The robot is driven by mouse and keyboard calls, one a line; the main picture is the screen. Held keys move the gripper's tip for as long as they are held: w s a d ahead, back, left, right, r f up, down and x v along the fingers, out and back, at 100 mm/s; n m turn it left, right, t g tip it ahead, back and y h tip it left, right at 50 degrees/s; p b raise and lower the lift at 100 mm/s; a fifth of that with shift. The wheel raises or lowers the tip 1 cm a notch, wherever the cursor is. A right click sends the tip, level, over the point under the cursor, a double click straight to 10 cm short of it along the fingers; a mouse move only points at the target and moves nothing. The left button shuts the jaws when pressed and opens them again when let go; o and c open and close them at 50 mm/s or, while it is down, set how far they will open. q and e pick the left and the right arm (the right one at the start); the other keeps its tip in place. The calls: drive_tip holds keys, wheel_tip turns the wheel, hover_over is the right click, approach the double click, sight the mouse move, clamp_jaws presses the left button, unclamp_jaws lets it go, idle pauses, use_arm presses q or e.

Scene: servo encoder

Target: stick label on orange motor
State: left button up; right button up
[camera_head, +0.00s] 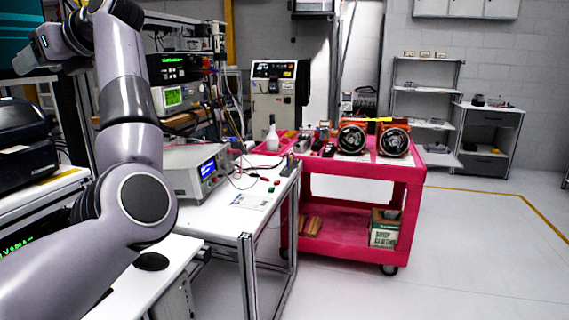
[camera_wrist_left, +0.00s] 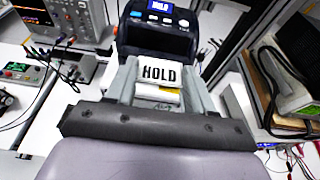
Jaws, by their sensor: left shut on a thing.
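A white label (camera_wrist_left: 160,73) printed "HOLD" shows between the fingers of my left gripper (camera_wrist_left: 157,82) in the left wrist view. The gripper is shut on it, with the label printer (camera_wrist_left: 157,36) just beyond; its small screen also reads "HOLD". I cannot tell whether the label is clear of the printer. In the head view my left gripper (camera_head: 32,55) is raised at the upper left. Two round motors with orange housings and dark faces, one on the left (camera_head: 351,139) and one on the right (camera_head: 394,142), stand on the pink cart (camera_head: 350,181). My right gripper is not in view.
A white workbench (camera_head: 248,205) with a bench meter (camera_head: 196,170) and loose cables lies between my arm and the cart. A spray bottle (camera_head: 272,136) stands on the cart's left side. A box (camera_head: 384,230) sits on its lower shelf. The floor at right is clear.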

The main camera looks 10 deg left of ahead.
use_arm(q)
wheel_tip(320, 180, down, 11)
drive_tip(key=a+m+t, duration=0.1)
drive_tip(key=a+t, duration=0.1)
drive_tip(key=w+d+f+m+t+h, duration=0.35)
drive_tip(key=d+f+m+t, duration=0.45)
drive_tip(key=d+f, duration=0.5)
drive_tip(key=s+d+f+m+t+h, duration=0.2)
drive_tip(key=s+d+f+m+h, duration=0.2)
drive_tip(key=d+f, duration=0.5)
drive_tip(key=s+d+f+m+t+h, duration=0.2)
drive_tip(key=s+d+f+m+h, duration=0.2)
drive_tip(key=s+d+f+h, duration=0.3)
drive_tip(key=d+f, duration=0.2)
drive_tip(key=d, duration=0.3)
drive_tip(key=shift+s+f+m, duration=0.35)
drive_tip(key=shift+m, duration=0.05)
